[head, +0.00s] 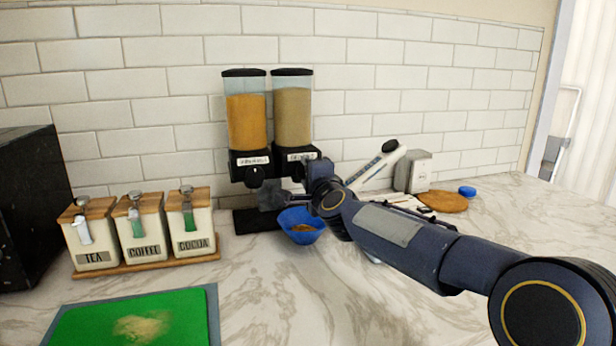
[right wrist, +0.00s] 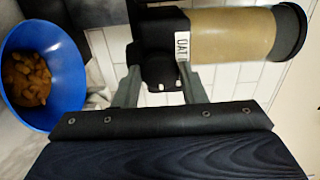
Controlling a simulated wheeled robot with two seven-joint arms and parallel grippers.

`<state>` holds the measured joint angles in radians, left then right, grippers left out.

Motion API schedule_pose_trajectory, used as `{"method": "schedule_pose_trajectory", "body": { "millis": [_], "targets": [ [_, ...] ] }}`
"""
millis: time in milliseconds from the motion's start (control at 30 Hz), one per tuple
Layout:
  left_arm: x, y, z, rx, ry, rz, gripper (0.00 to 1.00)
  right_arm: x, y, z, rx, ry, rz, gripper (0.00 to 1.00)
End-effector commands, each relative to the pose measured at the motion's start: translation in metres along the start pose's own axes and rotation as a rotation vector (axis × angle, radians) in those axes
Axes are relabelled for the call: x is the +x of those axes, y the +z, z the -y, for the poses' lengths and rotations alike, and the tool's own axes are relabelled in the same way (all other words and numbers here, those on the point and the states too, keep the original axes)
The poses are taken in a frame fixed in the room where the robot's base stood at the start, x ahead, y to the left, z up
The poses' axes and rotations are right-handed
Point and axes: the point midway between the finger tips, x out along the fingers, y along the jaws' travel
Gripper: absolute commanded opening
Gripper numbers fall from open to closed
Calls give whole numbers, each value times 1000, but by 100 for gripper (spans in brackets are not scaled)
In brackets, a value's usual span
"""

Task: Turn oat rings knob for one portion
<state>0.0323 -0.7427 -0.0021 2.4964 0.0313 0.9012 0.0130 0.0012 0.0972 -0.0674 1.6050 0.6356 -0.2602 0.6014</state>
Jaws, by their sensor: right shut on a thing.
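The oat rings dispenser (head: 293,118), with beige contents, is the right one of two against the tiled wall. In the right wrist view its clear tube (right wrist: 232,36) lies sideways beside a label reading "OAT". My right gripper (right wrist: 160,82) has its two fingers on either side of the dark oat rings knob (right wrist: 160,68) and is shut on it. In the head view my right wrist hides that knob. A blue bowl (head: 312,238) stands below, holding orange-brown pieces; it also shows in the right wrist view (right wrist: 70,72). My left gripper is out of view.
The left dispenser (head: 246,120) holds orange cereal, its knob free. Tea, coffee and cocoa canisters (head: 145,235) stand at left, near a green board (head: 80,325). A white toaster-like box (head: 418,172) and round wooden board (head: 442,201) are behind my right arm.

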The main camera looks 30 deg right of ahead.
Motion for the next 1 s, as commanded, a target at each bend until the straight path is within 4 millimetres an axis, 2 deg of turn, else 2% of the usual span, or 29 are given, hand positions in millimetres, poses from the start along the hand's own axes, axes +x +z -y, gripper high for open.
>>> {"method": "schedule_pose_trajectory", "body": {
  "millis": [367, 400, 567, 867, 1000],
  "targets": [
    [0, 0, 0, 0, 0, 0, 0, 0, -1, 0, 4, 0, -2, 15],
    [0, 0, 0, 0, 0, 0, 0, 0, -1, 0, 4, 0, -2, 39],
    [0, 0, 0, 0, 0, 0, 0, 0, -1, 0, 4, 0, -1, 60],
    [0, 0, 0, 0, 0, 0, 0, -2, 0, 0, 4, 0, -1, 60],
    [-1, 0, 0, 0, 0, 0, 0, -17, 0, 1, 4, -1, 1, 60]
  ]
}}
